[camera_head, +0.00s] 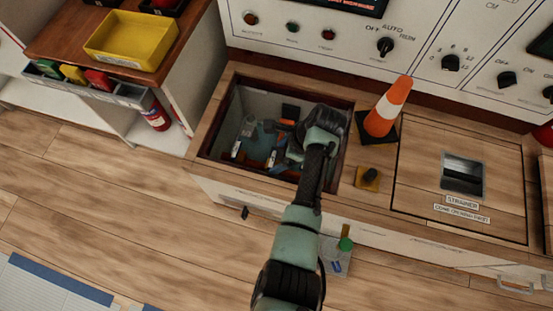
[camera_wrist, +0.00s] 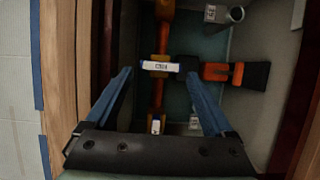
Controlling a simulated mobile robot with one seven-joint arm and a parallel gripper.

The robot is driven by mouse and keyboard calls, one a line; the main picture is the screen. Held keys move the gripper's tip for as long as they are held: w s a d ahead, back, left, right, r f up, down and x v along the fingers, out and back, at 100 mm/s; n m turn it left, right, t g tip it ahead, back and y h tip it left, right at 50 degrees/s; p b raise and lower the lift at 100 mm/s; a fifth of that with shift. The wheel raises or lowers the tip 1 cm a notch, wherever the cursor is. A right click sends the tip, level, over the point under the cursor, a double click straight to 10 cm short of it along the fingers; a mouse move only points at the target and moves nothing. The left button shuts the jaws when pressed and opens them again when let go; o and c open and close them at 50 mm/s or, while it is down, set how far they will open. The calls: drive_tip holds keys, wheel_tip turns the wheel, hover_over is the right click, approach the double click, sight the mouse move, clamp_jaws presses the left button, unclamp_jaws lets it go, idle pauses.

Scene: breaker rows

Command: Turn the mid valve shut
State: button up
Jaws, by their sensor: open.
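My gripper (camera_wrist: 159,76) is open, its two blue fingers reaching into a floor pit. In the wrist view an orange pipe (camera_wrist: 160,95) runs up the picture between the fingers. A white label (camera_wrist: 160,66) sits on it just beyond the fingertips; its text is too small to read surely. A valve lever (camera_wrist: 240,75), orange with a black end, points right, crosswise to that pipe, beyond the right finger. I cannot tell for certain that this is the mid valve. In the head view my wrist covers part of the pit (camera_head: 228,120), and the fingers are hard to make out.
The pit has wooden edges and close side walls. A grey pipe end (camera_wrist: 236,14) stands at its top right in the wrist view. An orange-white cone (camera_head: 388,108) stands right of the pit, near a strainer hatch (camera_head: 420,185). A control panel (camera_head: 310,30) rises behind.

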sight(273, 160)
drive_tip(key=shift+b+x, duration=0.45)
drive_tip(key=shift+x, duration=0.8)
drive_tip(key=c, duration=1.1)
